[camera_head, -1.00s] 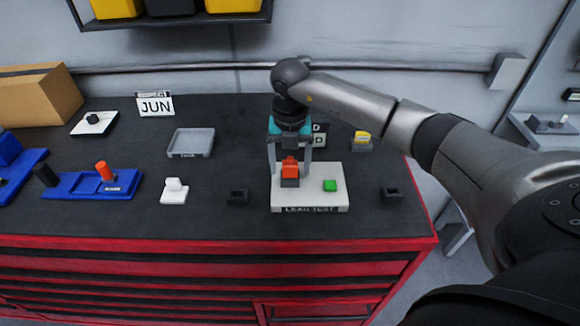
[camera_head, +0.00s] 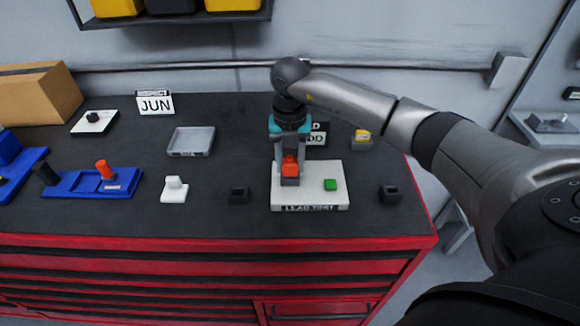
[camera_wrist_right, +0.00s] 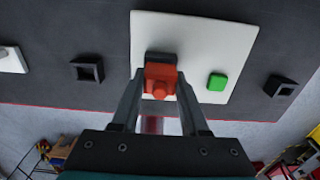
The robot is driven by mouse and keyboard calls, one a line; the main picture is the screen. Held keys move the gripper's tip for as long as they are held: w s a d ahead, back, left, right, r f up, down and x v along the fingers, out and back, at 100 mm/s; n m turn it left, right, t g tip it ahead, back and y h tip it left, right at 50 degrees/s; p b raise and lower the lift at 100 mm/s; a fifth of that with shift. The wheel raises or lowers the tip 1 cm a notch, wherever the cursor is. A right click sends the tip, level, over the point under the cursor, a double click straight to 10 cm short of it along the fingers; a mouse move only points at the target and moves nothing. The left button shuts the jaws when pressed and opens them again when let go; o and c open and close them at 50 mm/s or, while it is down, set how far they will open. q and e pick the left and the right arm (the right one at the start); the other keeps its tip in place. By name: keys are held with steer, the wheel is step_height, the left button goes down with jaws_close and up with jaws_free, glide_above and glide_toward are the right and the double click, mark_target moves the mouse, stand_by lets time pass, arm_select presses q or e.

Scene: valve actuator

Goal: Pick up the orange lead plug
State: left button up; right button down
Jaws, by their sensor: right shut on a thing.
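The orange lead plug (camera_head: 290,167) sits over a dark socket (camera_head: 290,182) on the left part of the white lead test board (camera_head: 310,205). My right gripper (camera_head: 290,160) points down at it from above, its two fingers closed on the plug's sides. In the right wrist view the plug (camera_wrist_right: 161,79) lies between the fingertips, with the socket (camera_wrist_right: 162,57) behind it. I cannot tell whether the plug is clear of the socket. My left gripper is not in view.
A green button (camera_head: 330,185) is on the board's right part. Small dark sockets stand left (camera_head: 240,195) and right (camera_head: 390,194) of the board. A white holder (camera_head: 174,189), a grey tray (camera_head: 191,142) and a blue fixture (camera_head: 88,184) lie further left. The red cabinet's front edge is near.

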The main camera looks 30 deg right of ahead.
steer(key=shift+r, duration=0.15)
step_height(320, 180, up, 14)
steer(key=r+b, duration=0.1)
arm_select(q)
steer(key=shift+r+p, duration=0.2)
steer(key=shift+p, duration=0.5)
arm_select(e)
step_height(320, 180, up, 5)
glide_above(290, 156)
steer(key=shift+f, duration=0.1)
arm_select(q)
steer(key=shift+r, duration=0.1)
arm_select(e)
steer(key=shift+f, duration=0.15)
stand_by(0.5)
